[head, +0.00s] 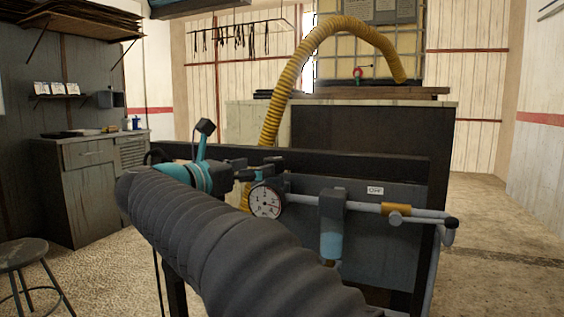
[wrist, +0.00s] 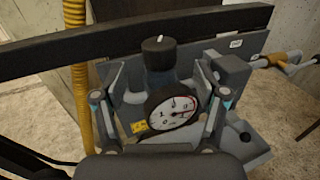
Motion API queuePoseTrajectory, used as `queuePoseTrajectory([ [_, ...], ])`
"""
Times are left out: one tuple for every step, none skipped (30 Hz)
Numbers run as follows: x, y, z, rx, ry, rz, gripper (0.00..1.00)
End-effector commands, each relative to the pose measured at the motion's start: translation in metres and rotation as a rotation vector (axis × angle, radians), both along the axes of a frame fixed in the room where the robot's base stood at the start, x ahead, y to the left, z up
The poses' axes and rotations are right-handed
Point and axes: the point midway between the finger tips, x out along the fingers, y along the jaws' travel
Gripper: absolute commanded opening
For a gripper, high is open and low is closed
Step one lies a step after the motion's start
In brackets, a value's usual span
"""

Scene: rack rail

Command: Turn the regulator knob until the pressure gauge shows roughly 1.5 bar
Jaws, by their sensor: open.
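The regulator knob (wrist: 159,53) is a dark cylinder with a white mark on top, in the upper middle of the wrist view. The round white pressure gauge (wrist: 172,107) sits just below it, tilted in the picture, with red on its dial. The gauge also shows in the head view (head: 266,201), right of my arm. Its numbers are too small to read surely. My gripper (wrist: 161,76) is open, one finger left and one right of the regulator, with a gap to the knob on both sides. In the head view my arm partly hides the regulator.
A dark rail (wrist: 130,32) runs behind the knob. A grey pipe with a brass fitting (head: 396,209) and a blue-grey filter bowl (head: 331,240) lie right of the gauge. A yellow hose (head: 286,80) arches behind. A stool (head: 24,254) stands at left; floor at right is clear.

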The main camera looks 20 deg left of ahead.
Motion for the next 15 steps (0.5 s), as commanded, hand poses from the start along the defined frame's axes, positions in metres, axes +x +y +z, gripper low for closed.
queuePoseTrajectory([
  [0.01,-0.005,0.001,-0.001,0.0,-0.003,0.72],
  [0.015,-0.007,0.001,-0.001,0.0,-0.002,0.72],
  [0.021,-0.01,0.001,-0.001,0.0,-0.003,0.72],
  [0.026,-0.012,0.001,-0.001,0.0,-0.002,0.72],
  [0.03,-0.013,0.001,-0.001,0.0,-0.001,0.72],
  [0.036,-0.016,0.001,-0.001,0.0,-0.002,0.72],
  [0.04,-0.017,0.001,-0.001,0.0,-0.002,0.72],
  [0.043,-0.019,0.001,-0.001,0.0,-0.001,0.72],
  [0.047,-0.02,0.001,-0.001,0.0,0.0,0.72],
  [0.05,-0.021,0.001,0.0,0.0,0.0,0.72],
  [0.052,-0.022,0.001,0.0,0.0,0.0,0.72],
  [0.055,-0.024,0.001,0.0,0.0,0.0,0.72],
  [0.057,-0.024,0.0,0.0,0.0,0.001,0.72],
  [0.058,-0.025,0.0,0.0,0.0,0.001,0.72],
  [0.059,-0.025,0.0,0.0,0.0,0.002,0.72],
])
